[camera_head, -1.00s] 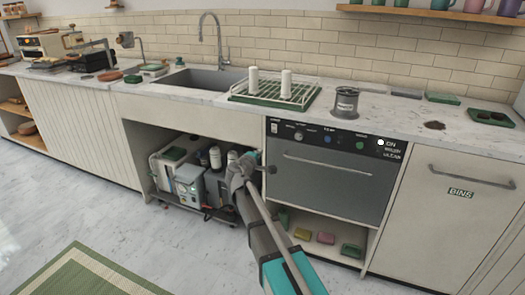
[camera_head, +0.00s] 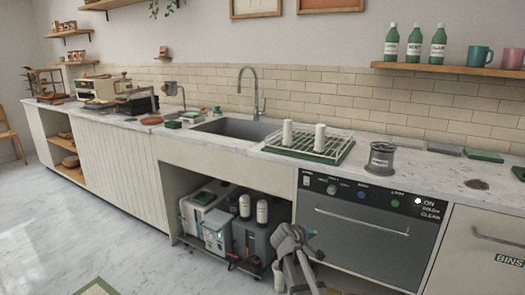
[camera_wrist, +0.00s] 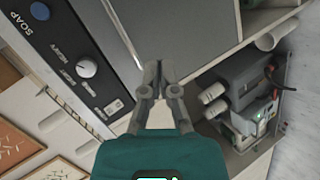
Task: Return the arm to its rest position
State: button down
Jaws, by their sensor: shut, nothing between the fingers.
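My gripper (camera_wrist: 160,72) shows in the wrist view with its two grey fingers brought together and nothing between them. The teal wrist housing is below the fingers there. In the head view, grey parts of my arm stand at the bottom centre, in front of the left edge of the dishwasher (camera_head: 358,240) and the open bay under the sink. I cannot make out the fingertips in that view. The wrist view is turned, with the dishwasher's control panel (camera_wrist: 75,62) at upper left and the under-sink equipment (camera_wrist: 240,90) at right. The fingers appear clear of both.
The counter holds a sink (camera_head: 235,130), a dish rack (camera_head: 312,150) with two white cylinders, and a grey canister (camera_head: 380,160). Boxes and bottles (camera_head: 205,215) fill the bay under the sink. A wall shelf (camera_head: 450,69) is at upper right. The floor (camera_head: 90,215) at left is clear.

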jog(key=s+a+f+m+g+y, duration=0.1)
jog(key=s+f+m+g+y, duration=0.3)
jog(key=s, duration=0.9)
jog(key=s+f+m+g+y, duration=0.2)
jog(key=s+f+g+y, duration=0.35)
jog(key=s, duration=0.65)
notch_tip(320, 180, up, 28)
jog(key=h+p, duration=0.1)
jog(key=p, duration=2.8)
jog(key=shift+r, duration=0.2)
jog(key=shift+a+t, duration=0.1)
jog(key=shift+t, duration=0.15)
